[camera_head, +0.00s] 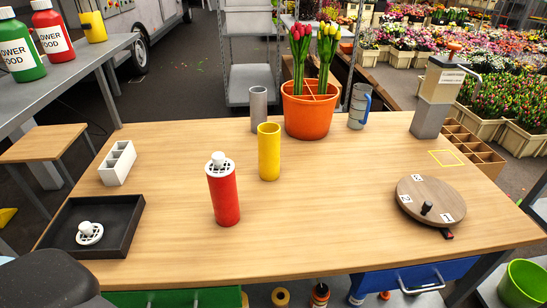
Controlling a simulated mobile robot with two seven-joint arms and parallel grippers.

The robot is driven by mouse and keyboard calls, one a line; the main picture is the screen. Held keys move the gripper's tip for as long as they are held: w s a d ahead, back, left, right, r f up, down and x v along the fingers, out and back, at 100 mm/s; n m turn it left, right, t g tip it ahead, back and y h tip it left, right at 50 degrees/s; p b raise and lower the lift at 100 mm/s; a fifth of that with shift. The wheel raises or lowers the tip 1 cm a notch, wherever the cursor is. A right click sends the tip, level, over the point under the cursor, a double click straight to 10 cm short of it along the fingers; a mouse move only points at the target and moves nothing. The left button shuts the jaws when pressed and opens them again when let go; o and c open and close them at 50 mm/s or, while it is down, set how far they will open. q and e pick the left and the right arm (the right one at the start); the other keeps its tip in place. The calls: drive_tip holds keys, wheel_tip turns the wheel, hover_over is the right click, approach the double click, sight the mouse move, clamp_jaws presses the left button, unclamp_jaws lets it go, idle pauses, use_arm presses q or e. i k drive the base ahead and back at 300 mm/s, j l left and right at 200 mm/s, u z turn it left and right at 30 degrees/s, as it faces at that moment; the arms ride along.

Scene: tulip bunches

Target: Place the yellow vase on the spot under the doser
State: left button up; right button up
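The yellow vase (269,155) stands upright near the middle of the wooden table, apart from the things around it. Neither of my grippers is in view.
A red vase with a white lid (222,190) stands in front. A round wooden turntable (432,198) is at right. The table between vase and square is clear.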

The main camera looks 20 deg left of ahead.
sight(446, 158)
drive_tip(key=i+l+u, duration=0.15)
drive_tip(key=l, duration=0.4)
drive_tip(key=l+u, duration=0.15)
drive_tip(key=l, duration=0.4)
drive_tip(key=i+l+u, duration=0.15)
drive_tip(key=l, duration=0.4)
